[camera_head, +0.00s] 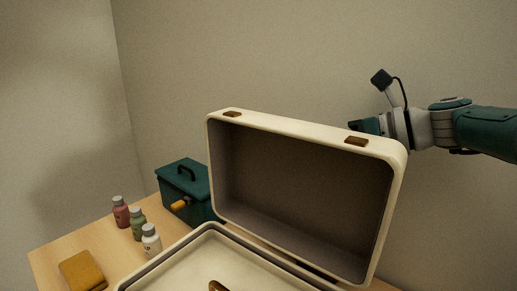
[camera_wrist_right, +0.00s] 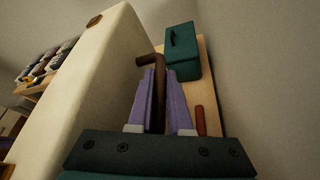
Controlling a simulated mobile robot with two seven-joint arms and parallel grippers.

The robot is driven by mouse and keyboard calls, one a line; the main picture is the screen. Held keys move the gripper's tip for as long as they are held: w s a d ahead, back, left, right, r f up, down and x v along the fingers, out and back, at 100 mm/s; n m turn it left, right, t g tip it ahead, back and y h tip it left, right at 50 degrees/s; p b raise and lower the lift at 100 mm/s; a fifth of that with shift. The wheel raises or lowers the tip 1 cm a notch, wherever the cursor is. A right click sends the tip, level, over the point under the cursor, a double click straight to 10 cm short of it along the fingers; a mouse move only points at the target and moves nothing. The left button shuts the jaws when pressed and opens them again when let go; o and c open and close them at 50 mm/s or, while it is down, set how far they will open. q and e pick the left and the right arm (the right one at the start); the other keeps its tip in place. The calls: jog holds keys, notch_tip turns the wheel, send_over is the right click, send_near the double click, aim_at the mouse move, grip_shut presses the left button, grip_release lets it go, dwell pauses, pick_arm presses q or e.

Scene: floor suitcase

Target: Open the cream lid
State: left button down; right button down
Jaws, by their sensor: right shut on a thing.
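The cream lid (camera_head: 298,128) of the suitcase stands raised at the back of its cream base (camera_head: 192,238), its dark inner side facing me. Two brown latches (camera_head: 357,141) sit on its top edge. My right gripper (camera_head: 357,126) is behind the lid's top right edge, its fingers partly hidden by it. In the right wrist view the lid's outer face (camera_wrist_right: 78,92) fills the left, and the purple fingers are shut on a brown bent bar (camera_wrist_right: 150,62) beside it. Whether the bar joins the lid is unclear. My left gripper is out of view.
A wooden table (camera_head: 60,247) carries a dark green box (camera_head: 187,190) left of the lid. Several small bottles (camera_head: 138,224) and a mustard block (camera_head: 82,271) are at the left. A plain wall stands behind. A brown piece (camera_head: 218,286) shows at the base.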

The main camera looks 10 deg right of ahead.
jog(key=c, duration=1.1)
grip_release()
notch_tip(320, 180, up, 9)
jog(key=p, duration=0.7)
jog(key=shift+r, duration=0.2)
notch_tip(320, 180, up, 10)
jog(key=p, duration=0.3)
jog(key=shift+r, duration=0.25)
